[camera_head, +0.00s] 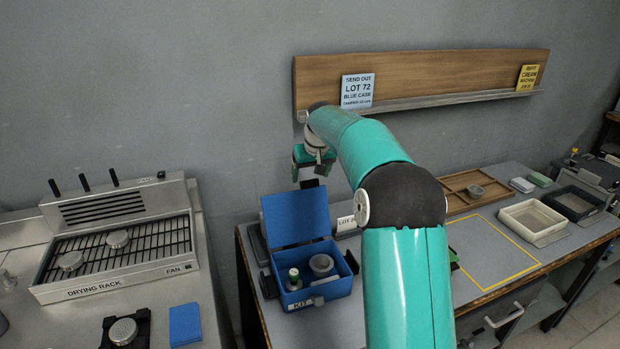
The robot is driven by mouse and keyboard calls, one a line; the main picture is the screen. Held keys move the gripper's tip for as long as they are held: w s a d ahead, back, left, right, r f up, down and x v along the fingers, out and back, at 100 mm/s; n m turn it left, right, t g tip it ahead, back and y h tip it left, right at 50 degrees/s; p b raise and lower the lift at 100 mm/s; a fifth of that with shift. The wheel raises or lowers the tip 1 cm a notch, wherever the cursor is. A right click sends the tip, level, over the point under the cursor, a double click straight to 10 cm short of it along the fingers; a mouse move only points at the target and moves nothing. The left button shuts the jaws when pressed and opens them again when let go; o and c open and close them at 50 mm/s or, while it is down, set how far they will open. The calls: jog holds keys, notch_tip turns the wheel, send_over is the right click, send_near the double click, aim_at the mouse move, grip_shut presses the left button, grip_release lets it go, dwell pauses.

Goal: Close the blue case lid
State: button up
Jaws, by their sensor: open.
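The blue case (318,296) stands on the grey-topped table, labelled KIT on its front. Its blue lid (296,216) is open and stands upright at the back. Inside the case are a green-capped item (294,279), a grey cup (321,264) and a small light piece beside them. My gripper (309,184) is above and just behind the lid's top edge, pointing down. It is open and empty. Its fingertips are dark and small, and I cannot tell whether they touch the lid.
A drying rack (115,255) stands on the left counter, with a blue block (185,324) in front. A wooden tray (460,197), a cream bin (531,221) and a grey bin (572,205) are at right. A yellow-outlined area (490,250) is bare. A wooden wall board (420,75) is behind.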

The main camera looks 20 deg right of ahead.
jog(key=shift+x, duration=1.3)
jog(key=c, duration=1.4)
jog(key=shift+s+r, duration=0.1)
jog(key=shift+s, duration=0.05)
